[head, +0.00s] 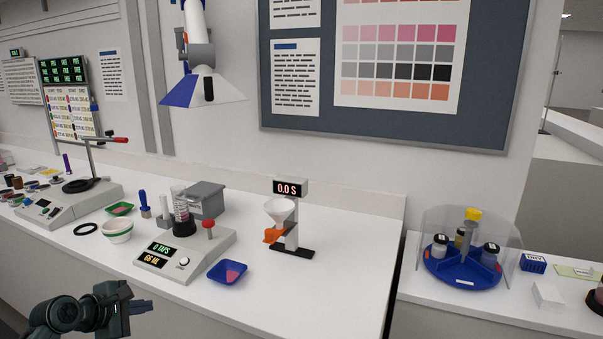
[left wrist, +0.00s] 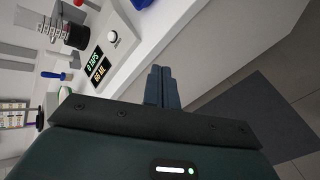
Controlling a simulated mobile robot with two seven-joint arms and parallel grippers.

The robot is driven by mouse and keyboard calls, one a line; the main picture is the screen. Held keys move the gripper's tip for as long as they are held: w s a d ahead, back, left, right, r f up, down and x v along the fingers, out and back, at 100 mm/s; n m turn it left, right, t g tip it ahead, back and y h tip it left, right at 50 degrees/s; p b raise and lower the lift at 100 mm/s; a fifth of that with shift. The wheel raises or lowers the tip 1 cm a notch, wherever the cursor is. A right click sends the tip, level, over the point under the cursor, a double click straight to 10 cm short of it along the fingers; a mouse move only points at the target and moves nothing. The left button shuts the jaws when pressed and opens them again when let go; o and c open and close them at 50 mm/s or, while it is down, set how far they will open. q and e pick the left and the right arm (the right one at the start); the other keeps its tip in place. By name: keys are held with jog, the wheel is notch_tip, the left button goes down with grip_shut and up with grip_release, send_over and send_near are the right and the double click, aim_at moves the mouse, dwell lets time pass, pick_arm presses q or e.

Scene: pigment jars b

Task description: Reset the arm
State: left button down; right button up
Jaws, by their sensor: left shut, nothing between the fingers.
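My left gripper (head: 141,307) is in the lower left of the head view, in front of the counter's front edge. It is shut and empty. In the left wrist view its two fingers (left wrist: 162,88) lie together, with nothing between them. The counter edge and the floor show beyond them. My right gripper is in neither view.
The white counter (head: 330,225) carries a tapping device (head: 185,252) reading 0 taps, a blue tray (head: 227,272) with pink powder, a funnel stand (head: 292,252) and a white bowl (head: 117,232). At right, a blue carousel (head: 462,268) holds jars behind a clear shield.

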pick_arm(q)
jog(key=s+d+f+m+g+y, duration=0.1)
jog(key=s+d+f+m+g, duration=0.1)
jog(key=s+d+f+m, duration=0.5)
jog(key=s+d+f+m+g, duration=0.2)
jog(key=s+d+f+m, duration=0.3)
jog(key=s, duration=0.5)
jog(key=s+d+r+m+g+y, duration=0.1)
jog(key=s+d+r+m, duration=0.1)
jog(key=s+m, duration=0.5)
jog(key=s+d+r+m+g+y, duration=0.1)
jog(key=s+r+m+g+y, duration=0.1)
jog(key=s, duration=0.9)
jog(key=w+d+f+t+h, duration=0.1)
jog(key=w+d+f+t, duration=0.1)
jog(key=f, duration=0.3)
jog(key=w+d+f+m+t+h, duration=0.1)
jog(key=w+d+f+t, duration=0.2)
jog(key=f+t, duration=0.1)
jog(key=shift+w+f+t+h, duration=0.15)
jog(key=shift+f+t+h, duration=0.15)
jog(key=shift+f, duration=0.15)
